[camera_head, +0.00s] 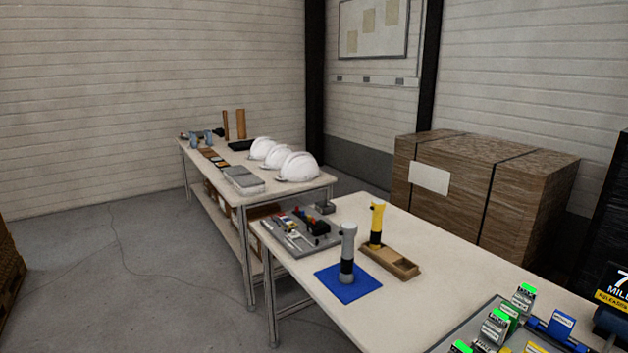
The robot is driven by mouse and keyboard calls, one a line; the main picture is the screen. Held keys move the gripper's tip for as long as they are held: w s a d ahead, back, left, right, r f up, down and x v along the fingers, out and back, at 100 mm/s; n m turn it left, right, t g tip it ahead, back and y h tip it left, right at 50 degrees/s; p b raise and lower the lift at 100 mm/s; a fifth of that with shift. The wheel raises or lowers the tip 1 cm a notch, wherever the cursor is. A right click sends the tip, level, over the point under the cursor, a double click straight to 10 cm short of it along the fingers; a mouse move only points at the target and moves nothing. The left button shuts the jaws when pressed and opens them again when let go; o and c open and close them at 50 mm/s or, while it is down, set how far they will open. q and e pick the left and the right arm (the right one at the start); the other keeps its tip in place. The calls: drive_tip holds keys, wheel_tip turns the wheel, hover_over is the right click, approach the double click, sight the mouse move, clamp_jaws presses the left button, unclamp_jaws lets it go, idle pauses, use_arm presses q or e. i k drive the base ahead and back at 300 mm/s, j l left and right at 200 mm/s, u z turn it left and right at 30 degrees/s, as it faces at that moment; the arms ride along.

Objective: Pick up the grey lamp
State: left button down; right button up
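The grey lamp (347,253) stands upright on a blue mat (362,290) near the left edge of the near table (330,219). It has a light grey body with a dark band low down. A yellow lamp (377,222) of similar shape stands behind it to the right, at the end of a brown tray (404,266). Neither of my grippers shows in the head view.
A grey tray of small tools (291,240) lies left of the lamps. At lower right is a tray with green-topped and blue items (555,325). The far table (215,158) holds white helmets (298,167). A wrapped brown stack (490,190) stands behind. Grey floor at left is open.

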sight(349, 230)
drive_tip(key=i+j, duration=0.3)
drive_tip(key=i+j+z, duration=0.1)
drive_tip(key=i+j, duration=0.15)
drive_tip(key=j, duration=0.25)
drive_tip(key=i+j, duration=0.25)
drive_tip(key=j, duration=0.15)
drive_tip(key=i+j+z, duration=0.1)
drive_tip(key=i+j, duration=0.2)
drive_tip(key=j, duration=0.15)
